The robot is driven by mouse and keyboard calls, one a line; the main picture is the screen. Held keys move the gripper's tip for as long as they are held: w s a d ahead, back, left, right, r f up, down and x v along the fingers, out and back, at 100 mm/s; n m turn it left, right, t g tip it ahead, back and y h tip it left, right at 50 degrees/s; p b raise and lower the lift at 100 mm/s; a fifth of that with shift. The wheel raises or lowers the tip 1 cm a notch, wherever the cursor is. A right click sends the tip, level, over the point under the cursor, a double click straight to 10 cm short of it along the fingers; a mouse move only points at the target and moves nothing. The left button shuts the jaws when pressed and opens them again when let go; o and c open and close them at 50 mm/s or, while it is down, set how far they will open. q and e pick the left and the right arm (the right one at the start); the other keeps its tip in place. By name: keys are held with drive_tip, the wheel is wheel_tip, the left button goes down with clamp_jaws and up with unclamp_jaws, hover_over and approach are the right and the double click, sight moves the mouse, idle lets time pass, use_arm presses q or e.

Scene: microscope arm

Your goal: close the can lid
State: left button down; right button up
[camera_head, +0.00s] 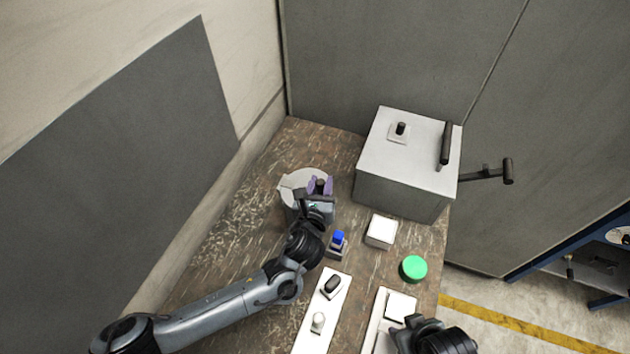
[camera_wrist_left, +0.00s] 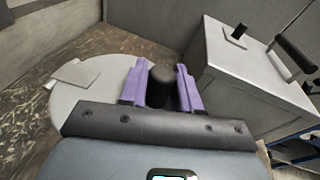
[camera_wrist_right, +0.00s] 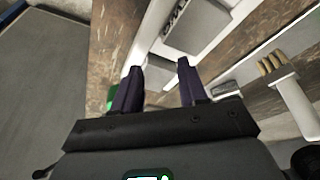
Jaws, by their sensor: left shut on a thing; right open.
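A pale grey round can (camera_head: 290,197) stands on the brown table at the back left. Its light round lid (camera_head: 292,179) lies over its top and has a black knob (camera_wrist_left: 160,86). A flat tab (camera_wrist_left: 75,74) shows at the lid's edge in the left wrist view. My left gripper (camera_head: 320,186) is shut on the knob with its purple fingers on either side. The gripper hides much of the can, and I cannot tell whether the lid sits flush. My right gripper (camera_wrist_right: 160,72) is open and empty, above the table's front right.
A large grey box (camera_head: 405,165) with a handle stands behind to the right. A blue button (camera_head: 338,238), a white block (camera_head: 381,231), a green disc (camera_head: 414,268) and a white switch panel (camera_head: 322,315) occupy the table's front. Walls stand left and behind.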

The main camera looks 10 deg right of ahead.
use_arm(q)
drive_tip(key=shift+s+d+f, duration=0.15)
drive_tip(key=shift+d+f, duration=0.05)
drive_tip(key=shift+f, duration=0.8)
drive_tip(key=c, duration=0.9)
unclamp_jaws()
drive_tip(key=shift+d, duration=0.1)
drive_tip(key=shift+r, duration=0.1)
drive_tip(key=shift+s+r, duration=0.15)
drive_tip(key=shift+s, duration=0.2)
drive_tip(key=v, duration=1)
